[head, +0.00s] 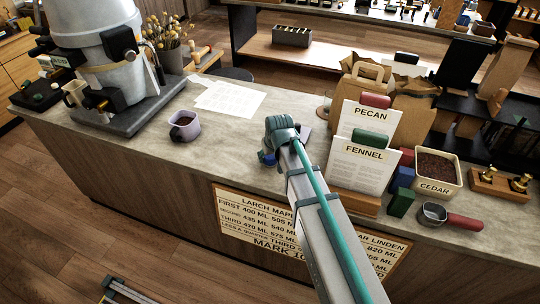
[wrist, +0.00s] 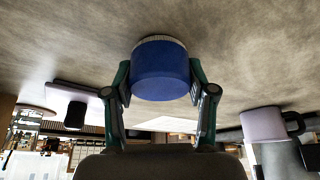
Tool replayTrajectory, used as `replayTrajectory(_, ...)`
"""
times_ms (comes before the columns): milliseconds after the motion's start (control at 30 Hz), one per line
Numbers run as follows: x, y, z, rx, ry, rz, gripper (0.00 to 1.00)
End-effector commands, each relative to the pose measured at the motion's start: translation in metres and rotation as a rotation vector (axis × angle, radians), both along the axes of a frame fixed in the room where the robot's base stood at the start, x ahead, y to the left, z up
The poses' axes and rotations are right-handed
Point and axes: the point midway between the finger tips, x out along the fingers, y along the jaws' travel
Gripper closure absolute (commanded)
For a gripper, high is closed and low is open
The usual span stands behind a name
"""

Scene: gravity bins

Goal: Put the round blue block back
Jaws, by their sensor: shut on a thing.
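The round blue block (wrist: 160,75) is a short, dark blue cylinder with a pale rim on its far end. It sits between the two fingers of my gripper (wrist: 160,88) in the wrist view, and the gripper is shut on it. In the head view my gripper (head: 270,158) is over the counter, left of the sign cards, with a bit of the blue block (head: 266,158) showing beside it. My arm hides most of the block there. I cannot tell whether the block touches the counter.
A lavender mug (head: 185,126) stands left on the counter (head: 225,150); it also shows in the wrist view (wrist: 264,124). Paper sheets (head: 230,99) lie behind. At right are PECAN (head: 370,116) and FENNEL (head: 363,154) cards, coloured blocks (head: 401,200), a CEDAR bin (head: 437,168) and a scoop (head: 450,217).

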Motion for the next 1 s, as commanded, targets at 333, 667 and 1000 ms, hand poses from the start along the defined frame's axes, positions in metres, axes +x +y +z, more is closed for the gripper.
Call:
replayTrajectory(333,0.0,0.0,-0.002,0.0,0.0,0.0,0.18)
replayTrajectory(667,0.0,0.0,-0.002,0.0,0.0,0.0,0.15)
replayTrajectory(1000,-0.004,-0.002,0.008,0.0,-0.001,0.0,0.15)
